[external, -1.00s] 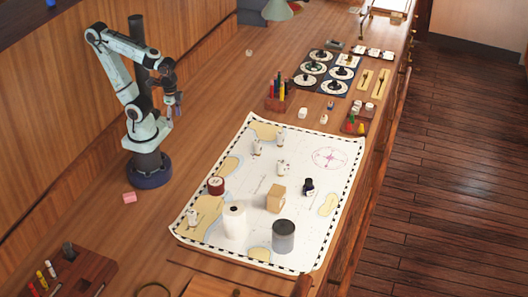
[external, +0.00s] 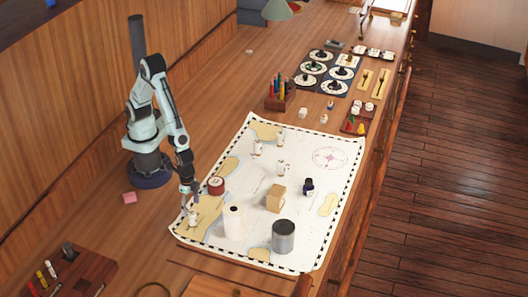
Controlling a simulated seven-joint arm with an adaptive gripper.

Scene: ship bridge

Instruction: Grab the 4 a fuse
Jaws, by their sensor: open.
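Several small white cylinders with dark marks, which look like the fuses, stand on the chart (external: 300,205). One is at the chart's near left (external: 193,219). Others stand farther back, at the upper left (external: 257,148), beside it (external: 281,139), and a little nearer the middle (external: 283,168). Their labels are too small to read, so I cannot tell which is the 4 A fuse. My gripper (external: 190,203) is open and points down just above the near-left cylinder, partly overlapping its top. I cannot tell whether it touches.
A dark red round tin (external: 216,186) stands close right of my gripper. A tall white cylinder (external: 234,223), a grey can (external: 283,237), a tan block (external: 276,198) and an ink bottle (external: 308,187) stand on the chart. A pen holder (external: 279,98) is behind.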

